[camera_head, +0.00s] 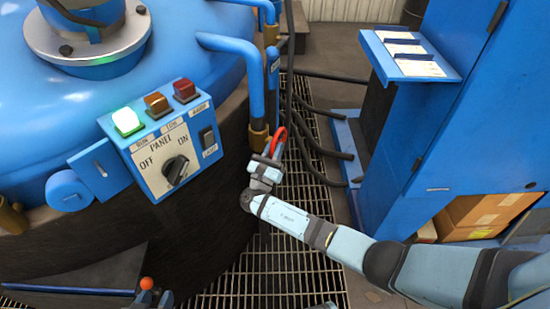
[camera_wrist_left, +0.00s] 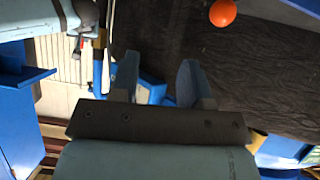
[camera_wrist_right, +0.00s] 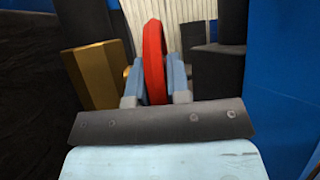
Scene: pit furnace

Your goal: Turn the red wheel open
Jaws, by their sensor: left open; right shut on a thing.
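The red wheel (camera_head: 278,141) is on the blue pipework at the right side of the furnace, seen nearly edge-on. My right gripper (camera_head: 268,162) reaches it from the lower right. In the right wrist view the red wheel's rim (camera_wrist_right: 154,55) stands upright between the two fingers of my right gripper (camera_wrist_right: 156,82), which are shut on it. The rest of the wheel is hard to make out. My left gripper (camera_wrist_left: 157,80) is open with nothing between its fingers. An orange ball knob (camera_wrist_left: 222,12) shows beyond it, apart from the fingers; the head view also shows this knob (camera_head: 147,283).
A panel box (camera_head: 165,150) with a dial and a lit green lamp is on the blue furnace (camera_head: 60,110). A blue cabinet (camera_head: 450,130) with a sloped shelf stands at the right. Black hoses (camera_head: 310,145) lie near the wheel above a floor grating (camera_head: 300,240).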

